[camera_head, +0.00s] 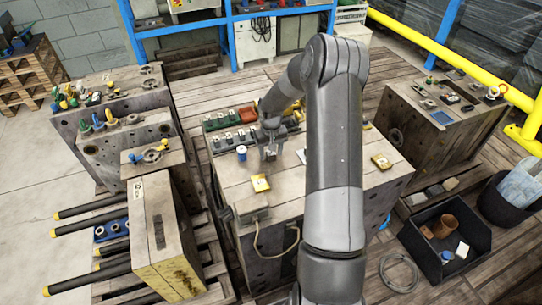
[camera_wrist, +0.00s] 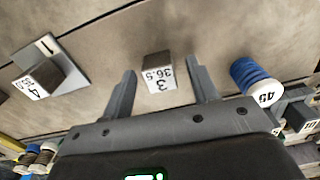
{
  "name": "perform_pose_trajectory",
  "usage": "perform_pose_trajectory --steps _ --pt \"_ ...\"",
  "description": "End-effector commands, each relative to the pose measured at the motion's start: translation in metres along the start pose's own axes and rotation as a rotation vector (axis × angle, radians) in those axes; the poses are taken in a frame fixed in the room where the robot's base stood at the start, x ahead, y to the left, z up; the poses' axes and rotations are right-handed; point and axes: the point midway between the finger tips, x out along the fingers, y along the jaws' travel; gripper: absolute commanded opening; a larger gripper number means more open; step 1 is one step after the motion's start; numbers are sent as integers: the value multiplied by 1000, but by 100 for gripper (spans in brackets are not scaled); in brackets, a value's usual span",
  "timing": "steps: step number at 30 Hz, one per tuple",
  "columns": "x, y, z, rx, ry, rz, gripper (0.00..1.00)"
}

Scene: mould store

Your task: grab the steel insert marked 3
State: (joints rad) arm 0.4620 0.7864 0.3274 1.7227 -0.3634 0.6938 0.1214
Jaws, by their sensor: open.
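The steel insert marked 3 (camera_wrist: 158,72) is a small block with a white label reading 3 and 36.5. In the wrist view it stands between the two fingers of my gripper (camera_wrist: 160,66), with a gap visible on each side. My gripper is open and does not hold it. In the head view my gripper (camera_head: 269,153) is low over the middle wooden-topped block (camera_head: 221,175), and I cannot make out the insert there.
A blue ribbed cylinder (camera_wrist: 252,78) with a white end marked 45 lies close right of my gripper; a blue cylinder also shows in the head view (camera_head: 241,153). Dark blocks (camera_wrist: 300,115) sit farther right.

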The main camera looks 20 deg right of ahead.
Motion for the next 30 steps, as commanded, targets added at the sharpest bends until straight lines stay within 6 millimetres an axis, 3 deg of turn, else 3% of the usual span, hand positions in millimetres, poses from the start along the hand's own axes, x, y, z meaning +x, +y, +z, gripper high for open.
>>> perform_pose_trajectory --steps 8,27,30 --pt "6 0 0 0 2 1 55" --pt "6 0 0 0 1 1 2" --pt "5 0 -1 0 2 1 0"
